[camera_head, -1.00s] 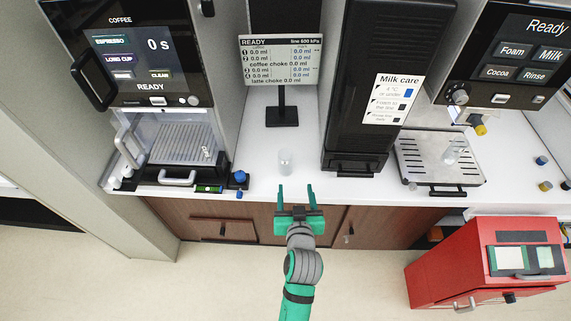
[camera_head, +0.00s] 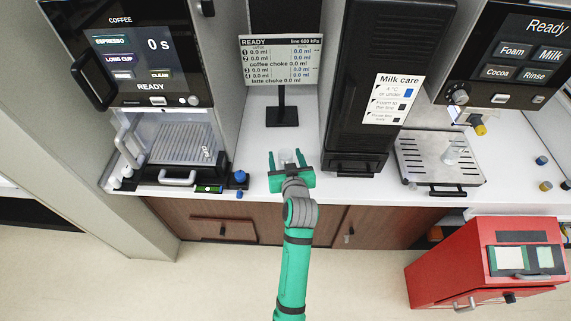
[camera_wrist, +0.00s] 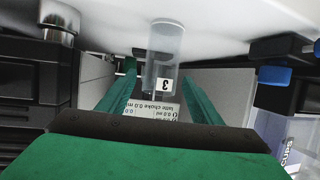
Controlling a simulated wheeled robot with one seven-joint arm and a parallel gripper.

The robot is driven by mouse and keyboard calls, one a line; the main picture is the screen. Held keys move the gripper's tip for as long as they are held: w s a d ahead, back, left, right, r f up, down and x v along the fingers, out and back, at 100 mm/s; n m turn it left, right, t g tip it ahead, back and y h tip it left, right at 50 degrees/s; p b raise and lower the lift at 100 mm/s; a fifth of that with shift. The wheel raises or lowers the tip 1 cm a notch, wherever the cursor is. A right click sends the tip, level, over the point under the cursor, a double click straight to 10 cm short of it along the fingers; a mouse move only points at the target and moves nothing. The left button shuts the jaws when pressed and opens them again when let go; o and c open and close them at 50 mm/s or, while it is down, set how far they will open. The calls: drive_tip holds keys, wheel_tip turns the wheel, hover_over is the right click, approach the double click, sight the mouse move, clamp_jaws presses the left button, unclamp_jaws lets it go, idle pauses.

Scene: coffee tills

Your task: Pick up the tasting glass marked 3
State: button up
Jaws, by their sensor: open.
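The tasting glass marked 3 (camera_wrist: 162,62) is a small clear cylinder. In the wrist view it stands between the two green fingers of my gripper (camera_wrist: 160,88), with its "3" label facing me. The wrist picture is upside down, so the counter lies at its top. In the head view the glass (camera_head: 286,157) shows on the white counter, partly hidden by my gripper (camera_head: 286,159). My gripper is open, with a finger on each side of the glass. I cannot tell whether either finger touches it.
A coffee machine (camera_head: 150,62) stands at the left and a black milk unit (camera_head: 372,90) at the right. A display on a stand (camera_head: 279,61) is behind the glass. A blue knob (camera_head: 241,176) is near the counter edge.

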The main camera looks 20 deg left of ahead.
sight(285, 152)
drive_tip(key=shift+x, duration=2.25)
drive_tip(key=c, duration=1.2)
drive_tip(key=shift+o, duration=0.2)
drive_tip(key=shift+r, duration=0.15)
